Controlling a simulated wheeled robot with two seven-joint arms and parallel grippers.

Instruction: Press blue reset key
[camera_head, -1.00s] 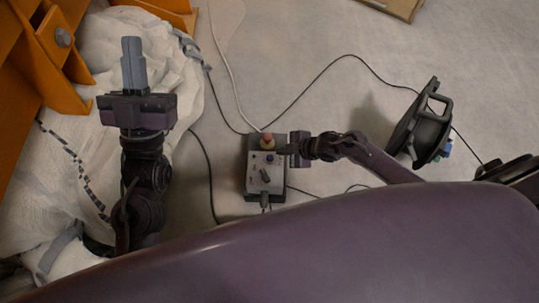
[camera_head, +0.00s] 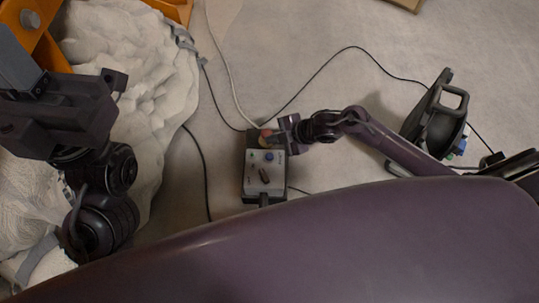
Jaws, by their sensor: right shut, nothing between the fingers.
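The grey control box (camera_head: 253,184) lies on the floor near the middle of the head view. A small blue key (camera_head: 269,157) shows on its upper face, with a dark switch lower down. A reddish knob (camera_head: 265,134) is at its far end. My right gripper (camera_head: 274,137) is shut and empty at the box's far right corner, beside the knob and just beyond the blue key. I cannot tell whether its tips touch the box. My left gripper (camera_head: 18,66) is at the left edge, partly cut off, its grey fingers together, away from the box.
A pale, crumpled mound (camera_head: 150,80) and an orange frame (camera_head: 38,35) are at the left. A black handled device (camera_head: 435,115) stands at the right. Thin cables (camera_head: 300,92) run over the floor. The floor beyond the box is mostly clear.

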